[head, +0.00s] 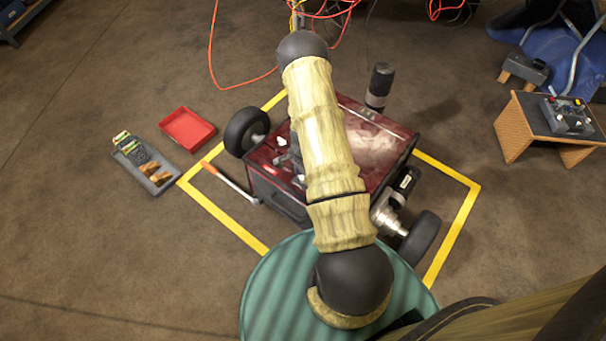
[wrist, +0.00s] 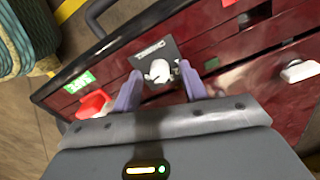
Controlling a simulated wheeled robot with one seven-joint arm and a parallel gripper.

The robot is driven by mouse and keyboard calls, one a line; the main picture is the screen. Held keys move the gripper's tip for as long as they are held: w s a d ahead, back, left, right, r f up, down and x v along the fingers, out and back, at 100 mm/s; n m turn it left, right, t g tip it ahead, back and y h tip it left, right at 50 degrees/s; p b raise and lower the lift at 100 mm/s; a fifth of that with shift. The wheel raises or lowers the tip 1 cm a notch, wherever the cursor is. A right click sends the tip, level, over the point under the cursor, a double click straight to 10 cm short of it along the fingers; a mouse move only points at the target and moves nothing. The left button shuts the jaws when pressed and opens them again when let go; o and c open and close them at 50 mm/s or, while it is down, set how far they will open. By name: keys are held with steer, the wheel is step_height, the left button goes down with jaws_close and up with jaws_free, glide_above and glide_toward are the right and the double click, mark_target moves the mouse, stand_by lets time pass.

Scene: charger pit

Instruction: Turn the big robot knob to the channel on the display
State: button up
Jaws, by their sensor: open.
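The big red robot (head: 375,155) stands on the floor inside a yellow taped square, with its dark red top facing up. In the wrist view, a white knob (wrist: 160,73) sits on a small dark plate (wrist: 152,50) on that top. My gripper (wrist: 160,68) is open, with one grey-purple finger to each side of the knob and gaps showing between. I cannot tell how deep the fingertips reach. A lit green display (wrist: 79,83) is left of the knob; its characters are too small to read surely.
A red part (wrist: 94,103) lies below the display, and a white handle-like part (wrist: 299,71) is at the right. A red tray (head: 188,128) and a grey tray (head: 150,172) lie on the floor at left. A wooden stand (head: 530,125) is at right.

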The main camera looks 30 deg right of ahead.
step_height(320, 180, up, 17)
steer(key=p, duration=0.5)
steer(key=shift+w+d+r, duration=0.15)
steer(key=shift+d, duration=0.05)
steer(key=s+a+r+n+t, duration=0.1)
steer(key=s+a+r+n, duration=0.35)
steer(key=r, duration=0.35)
steer(key=s+a+r+n+t, duration=0.1)
steer(key=s+a+r+n, duration=0.35)
steer(key=r+n, duration=0.2)
steer(key=s+a+r+n+t, duration=0.1)
steer(key=s+a+r+n, duration=0.4)
steer(key=r, duration=0.3)
step_height(320, 180, up, 29)
steer(key=w+p, duration=0.1)
steer(key=p, duration=2.7)
steer(key=shift+a+p, duration=0.3)
steer(key=shift+p, duration=0.05)
